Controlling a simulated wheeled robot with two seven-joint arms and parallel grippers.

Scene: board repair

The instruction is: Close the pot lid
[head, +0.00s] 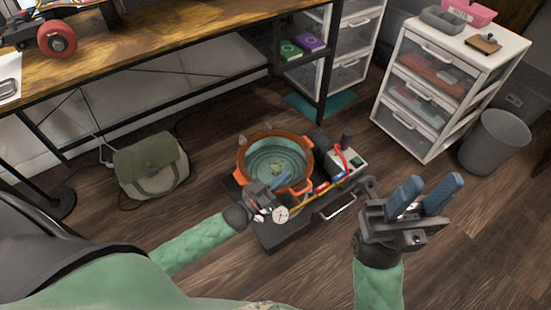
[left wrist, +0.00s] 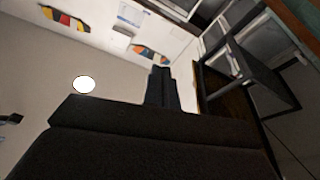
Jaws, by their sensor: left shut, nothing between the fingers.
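The orange pot (head: 243,160) stands in the middle of the head view, with a teal inside showing through its round top. I cannot make out a separate lid clearly; small grey pieces stand up at its back rim. My left gripper (head: 283,179) is at the pot's near side, its blue fingers shut and empty, overlapping the near rim in the picture. I cannot tell whether it touches the pot. My right gripper (head: 423,190) is raised to the right of the pot, open and empty, with its two blue fingers apart.
The pot sits on a black base (head: 273,239) with a gauge (head: 281,214), a pump (head: 348,165) and hoses. A wooden desk (head: 150,62) is behind, a green-grey bag (head: 150,168) left, white drawers (head: 425,90) and a bin (head: 494,142) right. The left wrist view shows walls and furniture.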

